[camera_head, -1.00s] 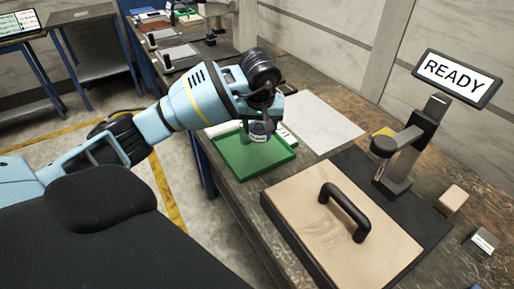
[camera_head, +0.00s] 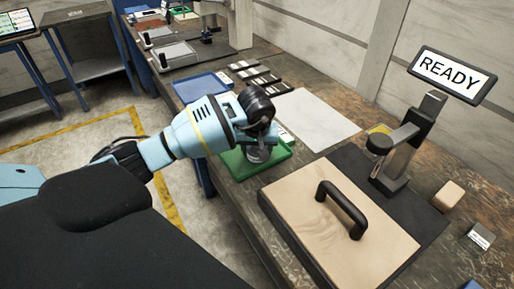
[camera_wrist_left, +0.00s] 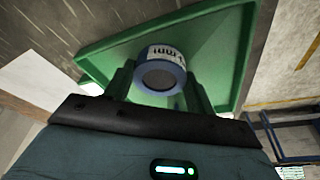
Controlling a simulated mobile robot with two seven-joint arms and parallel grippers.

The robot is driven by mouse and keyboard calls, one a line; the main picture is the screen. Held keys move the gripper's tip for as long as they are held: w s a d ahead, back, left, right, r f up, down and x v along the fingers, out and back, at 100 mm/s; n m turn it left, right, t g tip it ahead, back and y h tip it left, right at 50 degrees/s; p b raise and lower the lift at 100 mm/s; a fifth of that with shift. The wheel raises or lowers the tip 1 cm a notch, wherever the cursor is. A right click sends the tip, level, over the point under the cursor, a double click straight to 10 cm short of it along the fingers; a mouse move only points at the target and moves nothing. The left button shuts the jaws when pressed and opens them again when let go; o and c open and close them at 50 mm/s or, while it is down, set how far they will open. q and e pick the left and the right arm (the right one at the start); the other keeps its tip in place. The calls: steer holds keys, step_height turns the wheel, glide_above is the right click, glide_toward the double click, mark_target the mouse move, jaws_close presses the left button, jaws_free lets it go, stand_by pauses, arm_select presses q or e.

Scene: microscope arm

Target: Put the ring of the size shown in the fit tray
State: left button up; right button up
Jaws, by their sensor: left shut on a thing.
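My left gripper (camera_head: 258,154) is shut on a ring and holds it over the green tray (camera_head: 236,169). In the left wrist view, the ring (camera_wrist_left: 165,53) is a short cylinder with a blue edge, a dark grey middle and a white label with dark marks, held between the fingers (camera_wrist_left: 160,83). The green tray (camera_wrist_left: 221,50) lies behind it there. I cannot tell whether the ring touches the tray floor. The display (camera_head: 448,73) reads "READY". My right gripper is not in view.
A wooden board (camera_head: 375,258) with a black handle (camera_head: 342,207) lies on a black mat (camera_head: 432,215), beside a black stand (camera_head: 405,145). A white sheet (camera_head: 312,118) lies behind the green tray. A blue tray (camera_head: 200,88) and several dark pieces (camera_head: 262,80) are farther back.

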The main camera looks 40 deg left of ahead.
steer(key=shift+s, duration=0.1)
arm_select(q)
steer(key=shift+f, duration=0.1)
steer(key=o, duration=1.2)
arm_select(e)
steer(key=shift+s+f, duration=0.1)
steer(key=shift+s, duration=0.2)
arm_select(q)
steer(key=shift+o, duration=0.2)
steer(key=shift+r, duration=0.35)
steer(key=v, duration=1.1)
steer(key=shift+r+p, duration=0.3)
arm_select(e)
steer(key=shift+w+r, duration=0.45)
